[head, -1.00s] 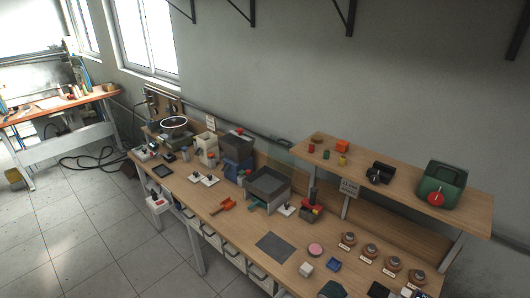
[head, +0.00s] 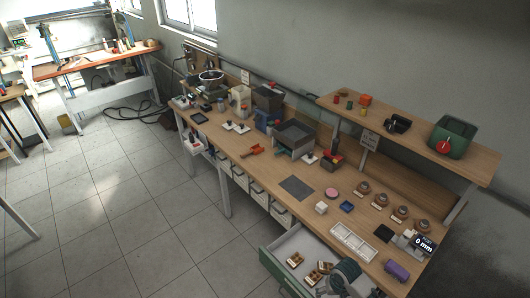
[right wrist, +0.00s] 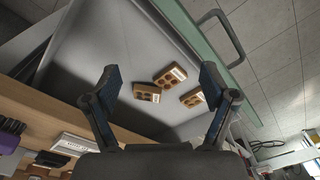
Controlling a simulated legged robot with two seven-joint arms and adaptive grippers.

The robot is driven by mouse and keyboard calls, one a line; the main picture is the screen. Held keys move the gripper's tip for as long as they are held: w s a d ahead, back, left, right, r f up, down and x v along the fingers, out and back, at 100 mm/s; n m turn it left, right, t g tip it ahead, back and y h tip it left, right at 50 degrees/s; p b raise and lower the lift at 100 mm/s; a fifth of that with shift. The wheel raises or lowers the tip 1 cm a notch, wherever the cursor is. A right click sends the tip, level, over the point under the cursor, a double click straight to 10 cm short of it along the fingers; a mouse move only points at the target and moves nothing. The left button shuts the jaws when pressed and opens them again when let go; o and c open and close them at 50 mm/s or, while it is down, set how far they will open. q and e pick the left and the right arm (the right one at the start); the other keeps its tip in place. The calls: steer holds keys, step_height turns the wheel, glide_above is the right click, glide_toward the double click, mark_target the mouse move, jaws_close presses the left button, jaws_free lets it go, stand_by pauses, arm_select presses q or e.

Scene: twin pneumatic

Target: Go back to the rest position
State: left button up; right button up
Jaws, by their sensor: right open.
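My right gripper (head: 340,276) shows at the bottom of the head view, over the open drawer (head: 284,275) with a green front. In the right wrist view its two fingers (right wrist: 160,78) stand wide apart with nothing between them. Several small wooden blocks with dark holes and pale labels lie on the grey drawer floor (right wrist: 105,50). One block (right wrist: 169,75) appears beyond the fingertips, apart from them. Another wooden block (head: 295,259) lies near the green front in the head view. My left gripper is in neither view now.
The workbench (head: 225,162) carries a white compartment tray (head: 352,242), a purple block (head: 397,271), a "0 mm" display (head: 424,245) and a grey bin (head: 294,137). A raised shelf (head: 415,135) holds a green case (head: 452,137). The tiled floor (head: 130,220) is free at left.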

steer(key=shift+n+y, duration=0.4)
steer(key=shift+n, duration=0.2)
steer(key=s+a, duration=0.1)
steer(key=s+a+f, duration=0.1)
steer(key=s+a, duration=0.1)
steer(key=a, duration=0.1)
steer(key=shift+f, duration=0.3)
steer(key=s+d+r+t, duration=0.1)
steer(key=s+r+t, duration=0.2)
steer(key=s, duration=1.2)
step_height(320, 180, down, 27)
steer(key=s+n+g+h, duration=0.1)
steer(key=s, duration=0.1)
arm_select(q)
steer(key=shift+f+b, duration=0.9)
arm_select(e)
steer(key=s+d+f, duration=0.2)
steer(key=s+f, duration=0.6)
steer(key=s+d+f+g, duration=0.1)
steer(key=s+d+f, duration=0.1)
steer(key=s+f, duration=0.7)
steer(key=shift+s+g, duration=0.2)
steer(key=shift+g, duration=0.1)
steer(key=shift+f, duration=0.1)
